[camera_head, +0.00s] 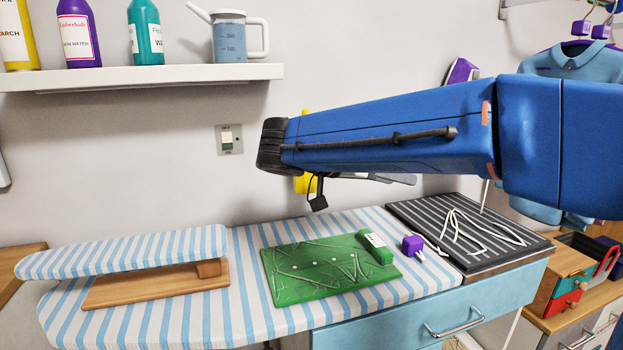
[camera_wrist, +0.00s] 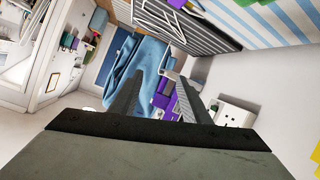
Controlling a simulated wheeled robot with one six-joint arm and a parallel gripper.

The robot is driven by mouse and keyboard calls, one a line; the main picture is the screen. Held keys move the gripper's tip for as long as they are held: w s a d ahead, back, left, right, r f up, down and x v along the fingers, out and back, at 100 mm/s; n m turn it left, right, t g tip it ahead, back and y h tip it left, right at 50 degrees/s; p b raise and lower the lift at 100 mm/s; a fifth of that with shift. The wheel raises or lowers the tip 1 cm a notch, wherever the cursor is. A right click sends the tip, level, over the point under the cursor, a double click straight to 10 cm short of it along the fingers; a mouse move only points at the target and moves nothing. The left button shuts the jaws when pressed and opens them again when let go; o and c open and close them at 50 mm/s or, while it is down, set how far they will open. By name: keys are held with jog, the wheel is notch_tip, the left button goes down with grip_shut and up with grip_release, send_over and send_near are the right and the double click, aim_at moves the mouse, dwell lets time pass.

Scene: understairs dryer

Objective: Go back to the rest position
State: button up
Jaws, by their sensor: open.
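My gripper (camera_wrist: 157,88) shows in the wrist view as two dark, ridged fingers standing apart with nothing between them. A blue garment (camera_wrist: 140,60) and purple items show beyond the fingers, some way off. In the head view my blue arm reaches from the right across the middle, above the ironing board. The fingers are mostly hidden behind the arm there and cannot be made out clearly.
Below the arm lie a striped ironing board (camera_head: 265,315), a green board (camera_head: 310,285) with a green block (camera_head: 374,248), a purple plug (camera_head: 412,244) and a black ribbed mat (camera_head: 495,258) with white cord. A shelf (camera_head: 150,76) with bottles hangs upper left.

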jog(key=s+d+f+n+g+y, duration=0.3)
jog(key=s+d+f+n+y, duration=0.25)
jog(key=s+d+f, duration=0.65)
jog(key=s+f+n+t+y, duration=0.2)
jog(key=s+f+n+y, duration=0.2)
jog(key=s+f+y, duration=0.3)
jog(key=s+f, duration=0.5)
jog(key=f, duration=0.1)
jog(key=shift+s, duration=0.2)
jog(key=shift+n, duration=0.25)
